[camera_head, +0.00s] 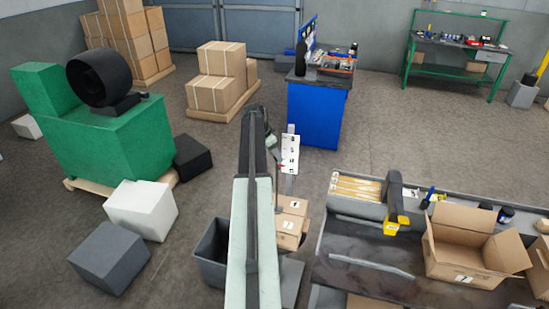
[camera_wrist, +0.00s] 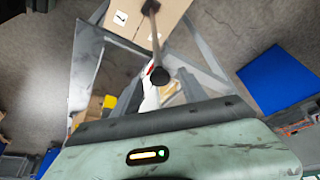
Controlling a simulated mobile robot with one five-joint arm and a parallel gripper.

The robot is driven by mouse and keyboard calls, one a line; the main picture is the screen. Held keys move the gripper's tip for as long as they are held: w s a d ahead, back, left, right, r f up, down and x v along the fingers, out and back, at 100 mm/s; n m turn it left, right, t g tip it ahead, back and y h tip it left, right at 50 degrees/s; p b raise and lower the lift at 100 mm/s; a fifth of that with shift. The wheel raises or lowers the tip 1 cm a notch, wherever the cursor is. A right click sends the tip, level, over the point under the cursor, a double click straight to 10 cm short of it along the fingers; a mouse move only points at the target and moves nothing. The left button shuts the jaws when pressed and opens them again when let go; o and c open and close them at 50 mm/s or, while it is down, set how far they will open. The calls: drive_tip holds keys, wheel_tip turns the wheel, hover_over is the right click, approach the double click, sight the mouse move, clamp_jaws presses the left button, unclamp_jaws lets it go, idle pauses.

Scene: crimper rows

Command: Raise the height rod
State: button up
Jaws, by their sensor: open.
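A thin dark rod (camera_head: 277,193), which looks like the height rod, stands upright just right of my arm, above a stack of cartons. A white plate with dark marks (camera_head: 290,153) stands beside it, with a small red mark near its left edge. The rod also shows in the wrist view (camera_wrist: 155,36), ending in a round dark knob (camera_wrist: 159,76). My gripper (camera_head: 270,141) is at the far end of my arm, close to the left of the plate. Its fingertips are too small to make out, and I cannot tell whether they touch the rod. I see nothing held.
Cartons (camera_head: 291,222) and a dark bin (camera_head: 212,250) are close below my arm. A workbench (camera_head: 365,260) with an open box (camera_head: 465,248) is at the right. A blue cabinet (camera_head: 317,113) stands behind. Floor is free between the cabinet and the workbench.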

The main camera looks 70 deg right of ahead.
drive_tip(key=shift+c, duration=0.2)
clamp_jaws()
drive_tip(key=shift+r, duration=0.1)
idle(1.0)
